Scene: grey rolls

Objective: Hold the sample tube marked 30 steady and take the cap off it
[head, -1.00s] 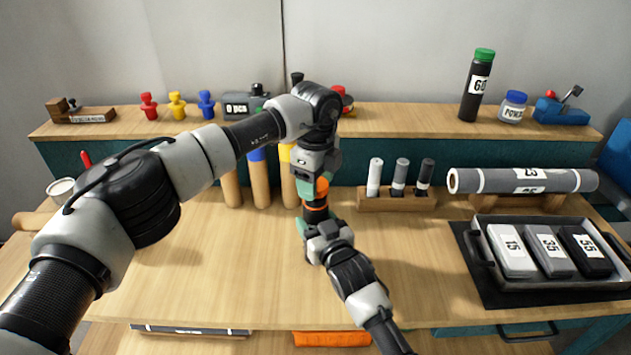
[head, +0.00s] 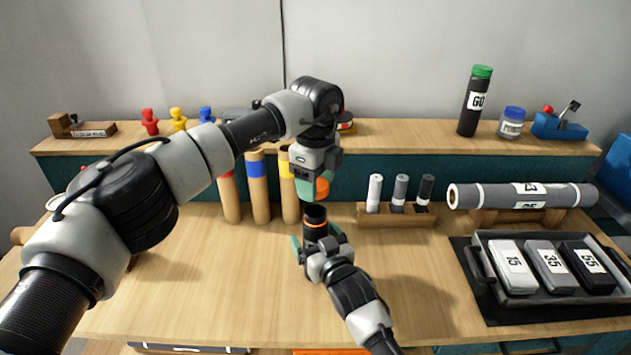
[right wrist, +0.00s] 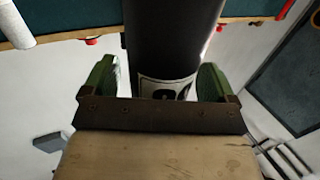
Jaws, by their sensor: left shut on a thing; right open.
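The sample tube (head: 315,226) is dark, with an orange band and an open top. It stands upright on the table. In the right wrist view the tube (right wrist: 172,40) rises between my right fingers, its white label partly hidden and its number unreadable. My right gripper (head: 318,248) is open around the tube's lower part, with a finger on each side; the wrist view shows gaps beside the tube. My left gripper (head: 318,190) is shut on the orange cap (head: 322,187), just above the tube's mouth and apart from it.
A wooden rack (head: 397,215) with three small cylinders stands right of the tube. Several tall wooden cylinders (head: 259,190) stand behind left. A grey roll (head: 500,195) and a tray (head: 480,268) with three labelled boxes are at right.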

